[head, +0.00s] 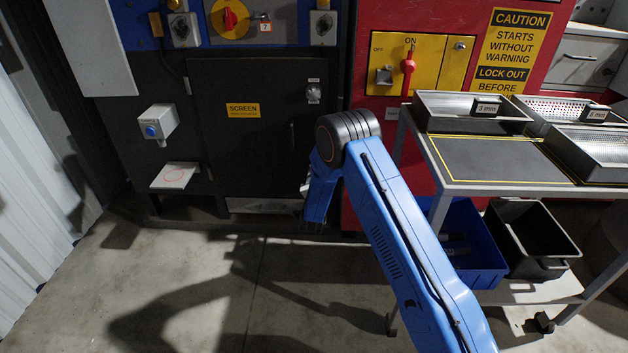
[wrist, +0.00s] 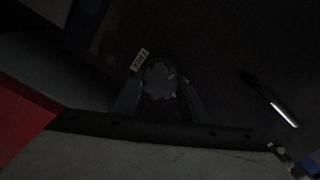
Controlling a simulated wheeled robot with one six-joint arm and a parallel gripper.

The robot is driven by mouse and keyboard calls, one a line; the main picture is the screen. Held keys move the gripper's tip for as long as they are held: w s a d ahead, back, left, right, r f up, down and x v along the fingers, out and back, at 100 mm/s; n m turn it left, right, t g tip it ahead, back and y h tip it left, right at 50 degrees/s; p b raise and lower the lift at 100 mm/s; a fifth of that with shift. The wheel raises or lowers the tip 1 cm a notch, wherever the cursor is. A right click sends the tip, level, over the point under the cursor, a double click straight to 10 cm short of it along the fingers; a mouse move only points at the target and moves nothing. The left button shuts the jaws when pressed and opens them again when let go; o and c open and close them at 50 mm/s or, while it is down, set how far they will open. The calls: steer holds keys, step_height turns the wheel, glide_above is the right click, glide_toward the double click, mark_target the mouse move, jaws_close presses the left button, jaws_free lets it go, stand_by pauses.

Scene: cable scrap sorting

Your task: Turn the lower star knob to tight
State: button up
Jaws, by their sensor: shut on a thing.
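The lower star knob (wrist: 159,80) shows in the wrist view as a dark lobed disc on the black screen door. My gripper (wrist: 158,92) has one finger on each side of it and is shut on it. The picture is very dark there, and the knob's turn angle cannot be read. A small pale label (wrist: 140,60) sits beside the knob. In the head view my blue arm covers the knob and the gripper. The upper star knob (head: 314,93) is at the top right of the screen door (head: 240,140), under a small label.
A pale door handle (wrist: 282,101) stands off the door at the right of the wrist view. A red panel (wrist: 22,117) is at its left. A trolley (head: 440,150) with trays stands right of my arm. Floor (head: 200,270) is clear at front left.

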steer(key=m, duration=0.4)
steer(key=shift+f+m, duration=0.1)
steer(key=shift+m, duration=0.2)
steer(key=m, duration=0.3)
steer(key=shift+f+m, duration=0.1)
steer(key=shift+m, duration=0.2)
steer(key=m, duration=0.3)
steer(key=shift+m, duration=0.3)
steer(key=shift+f+m, duration=0.15)
steer(key=shift+m, duration=1.75)
steer(key=o, duration=1)
steer(key=shift+o, duration=0.2)
